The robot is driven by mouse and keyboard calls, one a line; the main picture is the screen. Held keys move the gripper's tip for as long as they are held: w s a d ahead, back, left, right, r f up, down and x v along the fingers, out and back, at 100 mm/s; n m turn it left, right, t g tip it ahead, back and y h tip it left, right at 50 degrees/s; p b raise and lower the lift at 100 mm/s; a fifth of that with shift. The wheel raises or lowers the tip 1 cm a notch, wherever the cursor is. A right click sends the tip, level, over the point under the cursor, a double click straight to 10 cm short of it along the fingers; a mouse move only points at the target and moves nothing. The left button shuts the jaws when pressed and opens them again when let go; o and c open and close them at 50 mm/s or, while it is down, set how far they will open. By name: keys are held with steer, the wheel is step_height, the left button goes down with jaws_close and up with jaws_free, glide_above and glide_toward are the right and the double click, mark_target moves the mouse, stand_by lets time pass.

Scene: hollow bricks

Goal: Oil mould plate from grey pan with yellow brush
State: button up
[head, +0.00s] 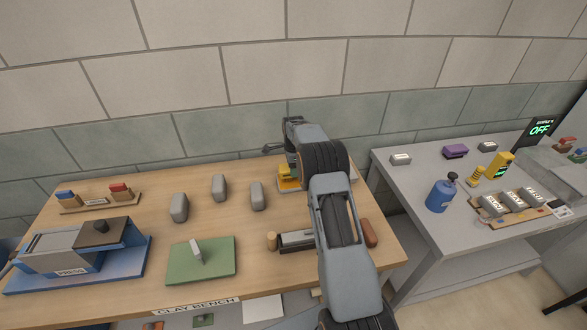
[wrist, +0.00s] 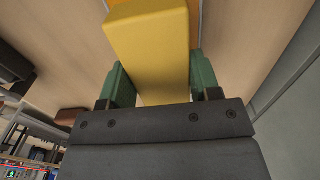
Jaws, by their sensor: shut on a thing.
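My gripper (head: 291,158) is at the far right part of the wooden bench. In the wrist view its green fingers (wrist: 158,85) are shut on the yellow brush (wrist: 148,40). In the head view yellow of the brush (head: 288,184) shows low beside a flat grey piece (head: 284,190), perhaps the grey pan, mostly hidden by my arm. I cannot tell whether the brush touches it. A blue press (head: 75,262) with a grey plate (head: 50,243) stands at the left; I cannot tell whether that is the mould plate.
Several grey bricks (head: 180,207) stand mid-bench behind a green board (head: 188,272) with a small block on it. A grey table (head: 405,205) at the right holds a blue bottle (head: 440,196) and labelled bricks.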

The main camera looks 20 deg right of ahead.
steer(key=shift+r+p, duration=1.35)
steer(key=shift+r, duration=1.45)
